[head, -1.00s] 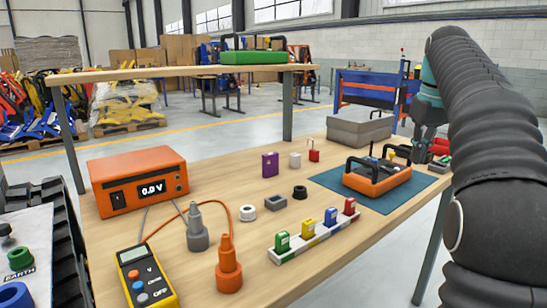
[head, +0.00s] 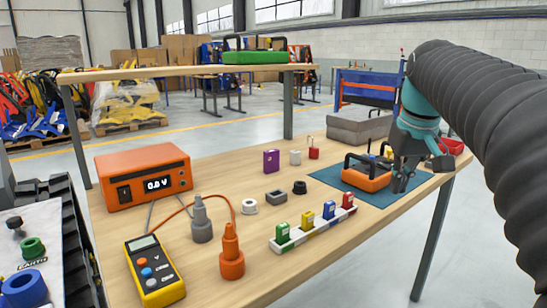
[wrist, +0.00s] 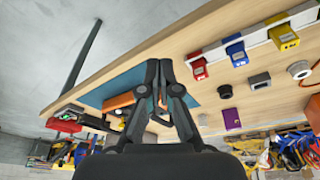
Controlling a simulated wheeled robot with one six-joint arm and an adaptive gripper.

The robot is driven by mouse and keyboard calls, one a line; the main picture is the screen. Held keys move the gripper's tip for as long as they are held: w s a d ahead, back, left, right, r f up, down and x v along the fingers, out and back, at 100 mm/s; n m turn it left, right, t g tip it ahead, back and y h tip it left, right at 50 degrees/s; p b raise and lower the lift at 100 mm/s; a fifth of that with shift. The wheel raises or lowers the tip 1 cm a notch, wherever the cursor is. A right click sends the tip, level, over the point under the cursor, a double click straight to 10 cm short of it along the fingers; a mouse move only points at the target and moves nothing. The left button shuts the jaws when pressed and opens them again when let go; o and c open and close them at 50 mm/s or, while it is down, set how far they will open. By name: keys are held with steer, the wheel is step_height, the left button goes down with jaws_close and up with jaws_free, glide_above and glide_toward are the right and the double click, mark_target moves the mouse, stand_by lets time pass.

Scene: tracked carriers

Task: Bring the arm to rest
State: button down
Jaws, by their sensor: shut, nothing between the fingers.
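My arm reaches in from the right in the head view. My gripper (head: 402,180) is shut and empty, its fingers pointing down over the right part of the blue mat (head: 330,176). It also shows in the wrist view (wrist: 158,68), fingertips together, in front of the mat (wrist: 128,83). An orange carrier with black handles (head: 364,181) sits on the mat, just left of my gripper in the head view. In the wrist view my fingers partly hide the carrier (wrist: 118,101). I cannot tell the exact gap between them.
A white rack (head: 312,234) holds several coloured blocks. An orange power supply (head: 145,177), a yellow multimeter (head: 155,272) and two plugs, grey (head: 202,226) and orange (head: 231,260), stand at the left. A grey box (head: 360,127) stands behind the mat. A raised shelf (head: 190,73) spans the back.

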steer(key=s+a+f+t, duration=0.1)
steer(key=s+a+f, duration=0.3)
steer(key=s+f, duration=0.6)
steer(key=s+a+f+t, duration=0.1)
steer(key=s+a+f, duration=0.3)
steer(key=s+f, duration=0.5)
steer(key=shift+s+a+f+m+t, duration=0.3)
steer(key=shift+s+f+m, duration=0.1)
